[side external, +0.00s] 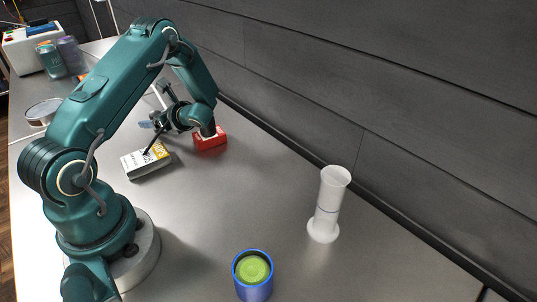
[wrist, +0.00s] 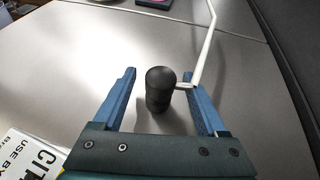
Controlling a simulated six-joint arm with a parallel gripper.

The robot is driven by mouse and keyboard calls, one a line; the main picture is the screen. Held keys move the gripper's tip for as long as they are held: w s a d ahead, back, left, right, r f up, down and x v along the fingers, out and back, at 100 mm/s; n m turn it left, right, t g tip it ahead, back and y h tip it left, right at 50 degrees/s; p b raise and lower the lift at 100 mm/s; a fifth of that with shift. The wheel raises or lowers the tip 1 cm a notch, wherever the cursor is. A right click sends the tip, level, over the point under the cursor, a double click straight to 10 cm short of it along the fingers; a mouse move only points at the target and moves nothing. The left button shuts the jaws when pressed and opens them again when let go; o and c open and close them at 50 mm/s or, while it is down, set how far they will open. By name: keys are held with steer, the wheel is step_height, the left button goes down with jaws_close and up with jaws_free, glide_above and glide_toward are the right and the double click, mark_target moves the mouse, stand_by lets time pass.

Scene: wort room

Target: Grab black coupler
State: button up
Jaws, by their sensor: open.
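The black coupler (wrist: 159,92) stands upright on the grey metal worktop in the wrist view. It is a short dark cylinder with a rounded top and a narrower middle. My gripper (wrist: 158,74) is open, with one blue finger on each side of the coupler and a visible gap to its left. On the right, the gap is smaller, and a thin white rod (wrist: 203,45) passes close to that finger and the coupler. In the side external view my gripper (side external: 147,124) is low over the far worktop, and I cannot make out the coupler there.
A white and yellow printed box (side external: 147,161) and a red box (side external: 210,138) lie near my gripper. A white measuring cylinder (side external: 328,204) and a blue cup (side external: 253,290) with green contents stand nearer the camera. A dark panelled wall (side external: 330,85) bounds the right.

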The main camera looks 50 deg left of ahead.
steer(key=shift+x, duration=1.35)
steer(key=shift+r, duration=0.2)
jaws_close()
